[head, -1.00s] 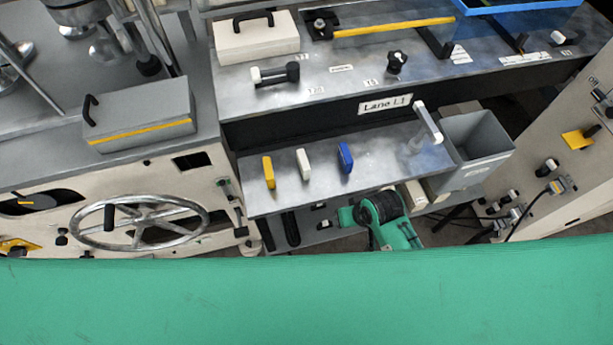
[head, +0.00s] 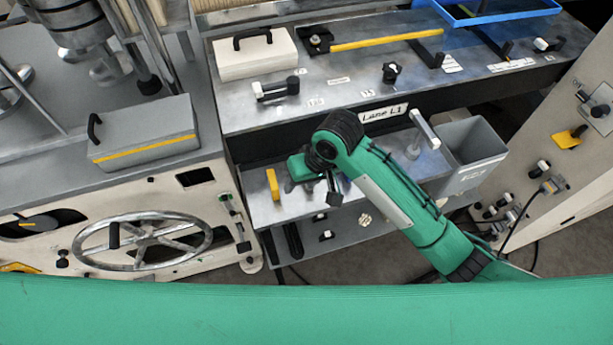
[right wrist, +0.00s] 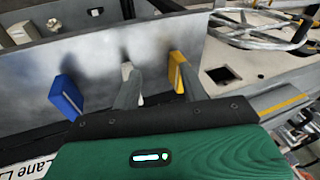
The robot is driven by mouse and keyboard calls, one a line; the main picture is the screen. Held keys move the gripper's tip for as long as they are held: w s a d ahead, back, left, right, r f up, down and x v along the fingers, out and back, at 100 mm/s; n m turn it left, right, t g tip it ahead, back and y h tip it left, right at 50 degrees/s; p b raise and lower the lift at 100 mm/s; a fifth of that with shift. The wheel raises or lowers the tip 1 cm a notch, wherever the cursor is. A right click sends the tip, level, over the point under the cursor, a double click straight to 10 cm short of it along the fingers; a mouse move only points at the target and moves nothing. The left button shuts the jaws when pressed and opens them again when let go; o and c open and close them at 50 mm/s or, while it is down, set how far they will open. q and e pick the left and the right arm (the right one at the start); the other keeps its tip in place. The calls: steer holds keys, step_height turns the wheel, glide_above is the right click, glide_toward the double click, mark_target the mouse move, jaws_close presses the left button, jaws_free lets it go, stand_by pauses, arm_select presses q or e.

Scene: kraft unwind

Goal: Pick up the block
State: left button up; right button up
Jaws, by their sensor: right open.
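A yellow block (head: 272,184) stands on the grey shelf (head: 258,210) in the head view. A blue block (head: 345,186) shows only as a sliver behind my right arm, and the white block is hidden there. My right gripper (head: 328,200) is over the shelf, largely covered by its own arm. In the right wrist view, the open right gripper (right wrist: 158,70) has its fingers pointing toward the shelf. The white block (right wrist: 126,70) is at the left finger's tip, partly covered by it. The yellow block (right wrist: 175,72) is by the right finger; the blue block (right wrist: 66,95) stands farther left.
A grey bin (head: 475,155) stands right of the shelf, beside an upright handle (head: 425,129). The raised counter (head: 235,100) behind bears a white box (head: 255,55) and knobs. A large handwheel (head: 145,240) is at left. A lower shelf lies beneath.

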steer(key=w+d+r+h, duration=0.1)
steer(key=w+r+h, duration=0.3)
steer(key=w+r, duration=0.25)
steer(key=shift+m+g, duration=0.4)
step_height(320, 180, down, 9)
steer(key=shift+d+r+p, duration=0.15)
steer(key=shift+p, duration=0.75)
steer(key=shift+f+p, duration=0.5)
steer(key=shift+f, duration=0.05)
step_height(320, 180, down, 4)
steer(key=shift+s+r+p, duration=0.1)
steer(key=shift+r+p, duration=0.1)
steer(key=shift+p, duration=0.45)
steer(key=shift+f, duration=0.35)
jaws_close()
steer(key=shift+r, duration=0.1)
